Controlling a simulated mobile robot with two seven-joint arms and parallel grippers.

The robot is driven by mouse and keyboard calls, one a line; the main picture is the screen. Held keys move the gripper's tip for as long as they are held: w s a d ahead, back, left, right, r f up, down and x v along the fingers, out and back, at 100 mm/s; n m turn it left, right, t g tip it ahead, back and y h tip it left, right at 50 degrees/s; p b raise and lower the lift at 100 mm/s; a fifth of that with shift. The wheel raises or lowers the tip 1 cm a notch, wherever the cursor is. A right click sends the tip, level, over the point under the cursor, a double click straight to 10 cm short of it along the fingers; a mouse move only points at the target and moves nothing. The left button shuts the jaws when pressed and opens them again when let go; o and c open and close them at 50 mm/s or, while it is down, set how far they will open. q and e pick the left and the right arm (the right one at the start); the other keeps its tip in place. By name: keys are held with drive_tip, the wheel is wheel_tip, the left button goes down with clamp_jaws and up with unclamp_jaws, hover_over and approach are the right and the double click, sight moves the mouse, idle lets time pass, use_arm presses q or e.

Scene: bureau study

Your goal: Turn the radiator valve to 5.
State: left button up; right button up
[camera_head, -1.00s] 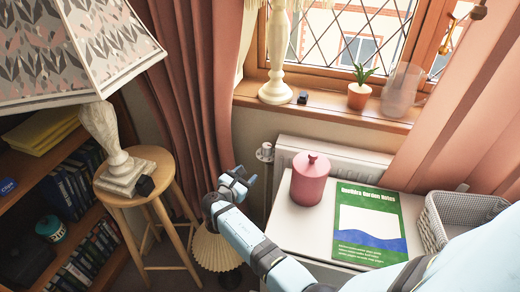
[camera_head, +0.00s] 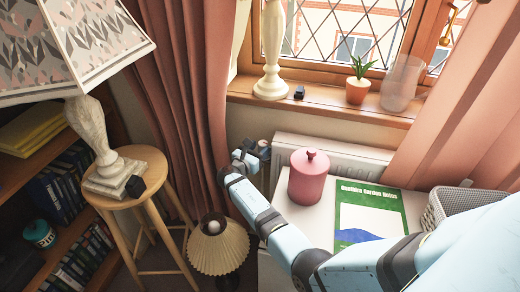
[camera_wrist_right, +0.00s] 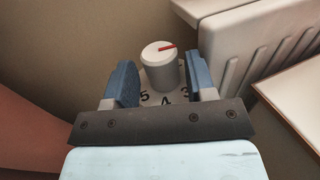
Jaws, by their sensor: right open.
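The radiator valve knob (camera_wrist_right: 160,66) is a white cylinder with a red mark on its top, seen in the right wrist view. The red mark points right and slightly away from me. The dial below shows 5 at the left, 4 at the near side and 3 at the right. My right gripper (camera_wrist_right: 162,84) is open, with one blue finger to each side of the knob; contact is not visible. In the head view my right gripper (camera_head: 252,154) is at the radiator's left end and mostly hides the valve. My left gripper is not in view.
The white radiator (camera_head: 340,160) is right of the valve. A cabinet with a pink pot (camera_head: 308,180), a green book (camera_head: 368,215) and a basket (camera_head: 465,203) stands in front of it. A pleated lamp (camera_head: 218,247) and wooden stool (camera_head: 150,165) are left. Curtains (camera_head: 185,90) hang close by.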

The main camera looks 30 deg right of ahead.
drive_tip(key=shift+w+d, duration=0.2)
drive_tip(key=shift+d, duration=0.25)
drive_tip(key=c, duration=0.6)
drive_tip(key=shift+w+f+m+g+b, duration=0.15)
drive_tip(key=shift+m+g+b, duration=0.25)
drive_tip(key=shift+g+b, duration=0.25)
drive_tip(key=shift+c, duration=0.2)
drive_tip(key=shift+m+g+h, duration=0.4)
drive_tip(key=shift+g, duration=0.15)
drive_tip(key=o, duration=0.6)
drive_tip(key=shift+o, duration=0.2)
drive_tip(key=shift+a, duration=0.1)
